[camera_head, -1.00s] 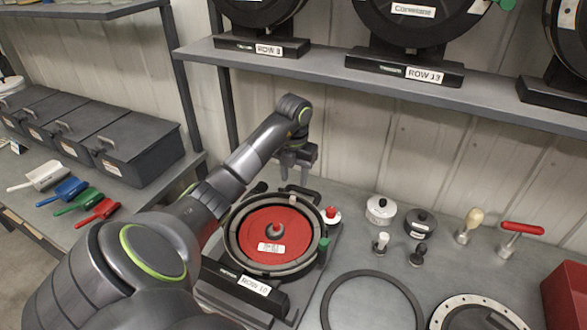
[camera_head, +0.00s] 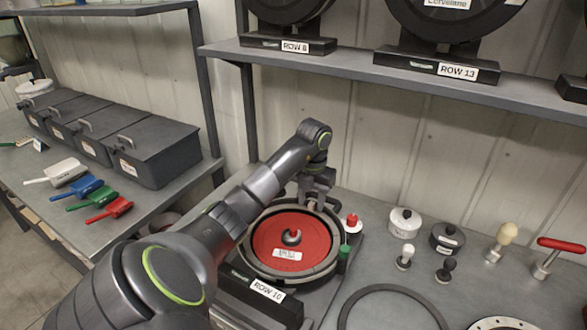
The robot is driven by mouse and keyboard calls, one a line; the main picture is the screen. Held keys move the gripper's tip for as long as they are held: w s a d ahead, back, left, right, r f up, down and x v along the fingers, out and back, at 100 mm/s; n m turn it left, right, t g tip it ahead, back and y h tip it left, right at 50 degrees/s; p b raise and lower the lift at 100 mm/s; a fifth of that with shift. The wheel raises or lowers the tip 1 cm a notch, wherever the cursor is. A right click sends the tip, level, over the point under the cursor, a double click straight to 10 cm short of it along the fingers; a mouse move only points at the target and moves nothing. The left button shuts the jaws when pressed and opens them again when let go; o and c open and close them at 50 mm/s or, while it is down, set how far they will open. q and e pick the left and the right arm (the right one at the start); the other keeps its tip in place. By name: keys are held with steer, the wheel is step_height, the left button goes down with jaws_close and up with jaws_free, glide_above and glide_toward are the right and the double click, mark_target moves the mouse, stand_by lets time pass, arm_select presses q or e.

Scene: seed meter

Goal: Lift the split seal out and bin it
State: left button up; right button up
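The open seed meter marked ROW 10 (camera_head: 268,291) lies on the bench, with a red disc (camera_head: 270,236) inside a dark round rim (camera_head: 243,262). I cannot make out a split in the seal around the disc. My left gripper (camera_head: 314,201) points down at the back rim of this meter, and its arm passes over the left side. Its fingertips are small and partly lost against the dark rim, so I cannot tell whether they grip anything. A loose black ring (camera_head: 345,309) lies flat on the bench in front. My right gripper is out of view. No bin is clearly visible.
The shelf (camera_head: 345,66) with other meters overhangs the back. Lidded dark boxes (camera_head: 157,152) and coloured scoops (camera_head: 87,187) lie on the left bench.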

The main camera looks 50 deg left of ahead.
arm_select(q)
steer(key=shift+f, duration=0.3)
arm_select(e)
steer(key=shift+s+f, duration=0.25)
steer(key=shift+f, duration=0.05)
arm_select(q)
steer(key=shift+c, duration=0.3)
jaws_close()
steer(key=shift+r, duration=0.15)
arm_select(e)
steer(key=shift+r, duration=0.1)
